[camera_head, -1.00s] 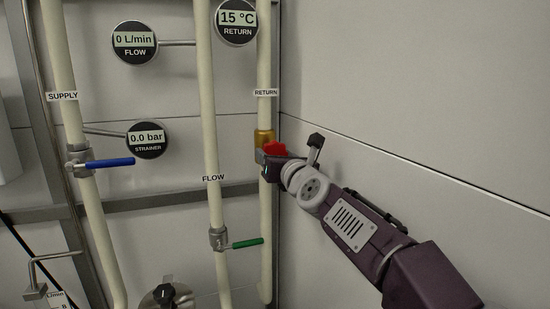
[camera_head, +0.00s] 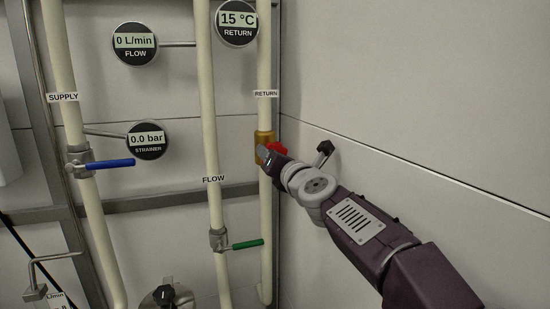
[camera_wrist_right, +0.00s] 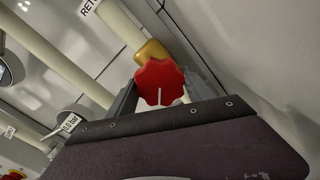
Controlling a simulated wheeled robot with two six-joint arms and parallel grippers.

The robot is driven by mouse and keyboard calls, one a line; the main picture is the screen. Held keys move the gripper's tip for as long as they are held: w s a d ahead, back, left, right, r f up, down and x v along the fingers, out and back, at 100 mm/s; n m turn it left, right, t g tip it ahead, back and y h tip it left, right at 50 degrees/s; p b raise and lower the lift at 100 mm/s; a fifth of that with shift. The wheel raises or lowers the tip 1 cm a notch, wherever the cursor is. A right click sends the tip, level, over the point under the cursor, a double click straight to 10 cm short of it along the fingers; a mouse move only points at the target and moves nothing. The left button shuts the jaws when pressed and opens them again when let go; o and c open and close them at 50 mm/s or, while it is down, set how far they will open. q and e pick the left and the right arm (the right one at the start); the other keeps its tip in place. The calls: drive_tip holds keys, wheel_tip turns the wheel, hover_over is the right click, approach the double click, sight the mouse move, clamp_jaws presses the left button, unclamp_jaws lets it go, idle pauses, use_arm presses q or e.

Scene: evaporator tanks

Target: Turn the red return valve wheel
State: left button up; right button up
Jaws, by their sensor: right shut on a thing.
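The red return valve wheel (camera_head: 277,148) sits on the brass valve body (camera_head: 264,139) on the return pipe, right of centre in the head view. My right gripper (camera_head: 268,154) is at the wheel and shut on it, hiding part of it. In the right wrist view the wheel (camera_wrist_right: 160,83) shows its lobed rim and a white mark pointing towards the bottom of the picture, between my fingers. The brass body (camera_wrist_right: 152,52) is behind it. My left gripper is not in view.
The flow pipe (camera_head: 207,120) with a green lever (camera_head: 247,243) runs left of the return pipe. The supply pipe has a blue lever (camera_head: 110,164). Round gauges (camera_head: 237,22) stand out above. A wall panel (camera_head: 420,90) is close on the right.

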drive_tip(key=shift+a+f, duration=0.1)
drive_tip(key=shift+f, duration=0.05)
drive_tip(key=o, duration=1.4)
drive_tip(key=shift+c, duration=0.2)
drive_tip(key=b+v, duration=0.1)
drive_tip(key=v, duration=0.8)
